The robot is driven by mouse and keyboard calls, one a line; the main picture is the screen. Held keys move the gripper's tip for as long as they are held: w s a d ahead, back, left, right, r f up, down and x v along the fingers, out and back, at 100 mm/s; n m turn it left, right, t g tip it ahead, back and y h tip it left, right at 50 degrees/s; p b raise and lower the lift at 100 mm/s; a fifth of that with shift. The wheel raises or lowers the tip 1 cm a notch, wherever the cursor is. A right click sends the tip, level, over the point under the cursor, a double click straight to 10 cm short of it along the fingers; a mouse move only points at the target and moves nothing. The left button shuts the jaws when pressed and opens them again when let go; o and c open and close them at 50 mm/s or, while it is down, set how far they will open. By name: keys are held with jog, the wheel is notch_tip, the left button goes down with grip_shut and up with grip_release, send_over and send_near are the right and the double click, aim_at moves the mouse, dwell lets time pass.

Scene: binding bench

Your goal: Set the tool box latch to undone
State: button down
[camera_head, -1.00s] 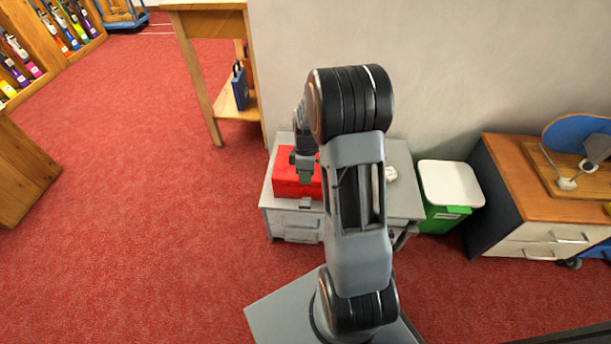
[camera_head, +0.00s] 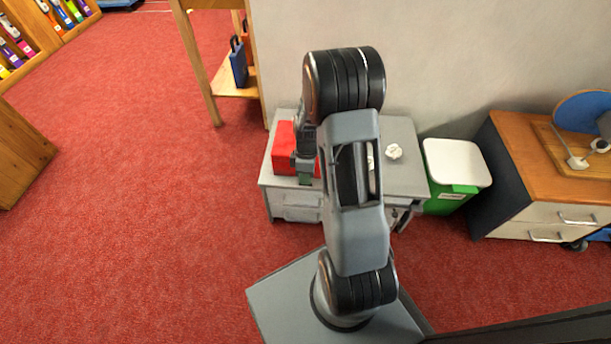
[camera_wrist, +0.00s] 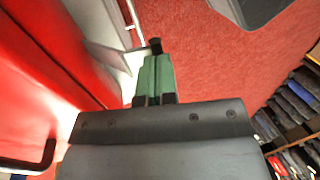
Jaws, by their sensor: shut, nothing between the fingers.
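The red tool box (camera_head: 283,150) sits on the left part of the grey cabinet top, partly hidden behind my arm. In the wrist view its red side (camera_wrist: 50,75) fills the left. My gripper (camera_head: 305,176) is at the front of the box, pointing down. In the wrist view its green fingers (camera_wrist: 155,75) are together, with nothing held between them. A small dark piece (camera_wrist: 155,45) shows at the fingertips; I cannot tell whether it touches them or is the latch. The latch's position cannot be made out. A black handle (camera_wrist: 35,155) shows on the box at lower left.
Red carpet to the left is clear.

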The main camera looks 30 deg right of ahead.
jog(key=shift+s+a+f+p, duration=0.3)
jog(key=shift+s+a+f, duration=0.1)
jog(key=shift+s+f, duration=0.3)
jog(key=shift+r, duration=0.15)
jog(key=s+a+r+p+v, duration=0.1)
jog(key=s+a+p+v, duration=0.1)
jog(key=p+v, duration=1)
jog(key=s+a+r+m+t+p, duration=0.2)
jog(key=r+p, duration=0.5)
jog(key=r, duration=0.8)
jog(key=s+a+r+m+t+h+p, duration=0.1)
jog(key=s+a+r+m+t+p, duration=0.1)
jog(key=r+p, duration=0.6)
jog(key=s+a+r+m+t+p, duration=0.2)
jog(key=s+a+r+m+p, duration=0.2)
jog(key=r, duration=1.8)
jog(key=shift+s+m+h+p, duration=0.3)
jog(key=shift+s+m+p, duration=0.25)
jog(key=shift+m+p, duration=1.1)
